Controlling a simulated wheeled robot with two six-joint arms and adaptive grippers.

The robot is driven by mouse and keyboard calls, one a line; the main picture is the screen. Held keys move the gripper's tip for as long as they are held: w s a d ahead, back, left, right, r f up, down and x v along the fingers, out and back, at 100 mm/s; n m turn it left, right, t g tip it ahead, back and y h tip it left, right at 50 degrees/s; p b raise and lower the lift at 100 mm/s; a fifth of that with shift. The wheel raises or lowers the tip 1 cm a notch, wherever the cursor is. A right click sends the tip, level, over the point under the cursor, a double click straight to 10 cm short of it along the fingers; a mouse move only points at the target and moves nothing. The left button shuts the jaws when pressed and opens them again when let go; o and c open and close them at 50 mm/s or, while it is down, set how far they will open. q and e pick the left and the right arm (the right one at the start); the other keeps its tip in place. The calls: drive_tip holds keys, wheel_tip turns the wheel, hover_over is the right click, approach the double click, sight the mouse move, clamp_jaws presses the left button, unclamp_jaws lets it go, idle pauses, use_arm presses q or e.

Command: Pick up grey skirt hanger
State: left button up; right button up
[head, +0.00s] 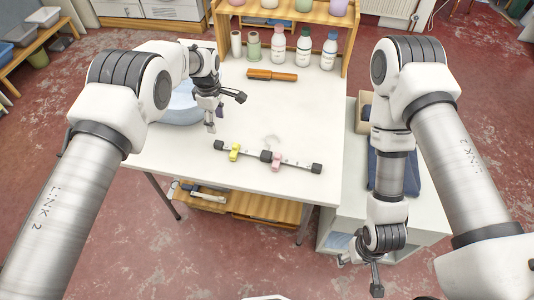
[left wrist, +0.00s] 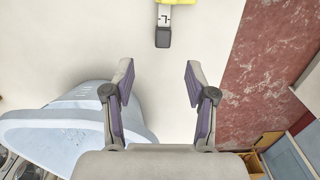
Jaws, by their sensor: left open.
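The grey skirt hanger (head: 294,162) lies on the white table near its front edge. It is a bar with dark ends, a yellow clip (head: 234,153), a pink clip (head: 277,159) and a pale hook behind its middle. In the left wrist view, its dark end (left wrist: 163,37) and part of the yellow clip show at the top, beyond the fingertips. My left gripper (head: 226,112) is open and empty above the table, behind and left of the hanger; its fingers (left wrist: 158,75) are spread in the left wrist view. My right gripper (head: 374,278) hangs low at the right, its fingers unclear.
A light blue basin (head: 181,106) stands on the table beside my left gripper. An orange-brown tool (head: 272,75) and several bottles (head: 303,47) are farther back. A side stand with dark blue cloth (head: 398,176) is at the right. The table's middle is clear.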

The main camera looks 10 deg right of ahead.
sight(221, 143)
use_arm(q)
drive_tip(key=f, duration=1)
drive_tip(key=shift+s+d, duration=0.15)
drive_tip(key=shift+s, duration=0.2)
drive_tip(key=shift+w+f, duration=0.1)
drive_tip(key=shift+f, duration=0.25)
clamp_jaws()
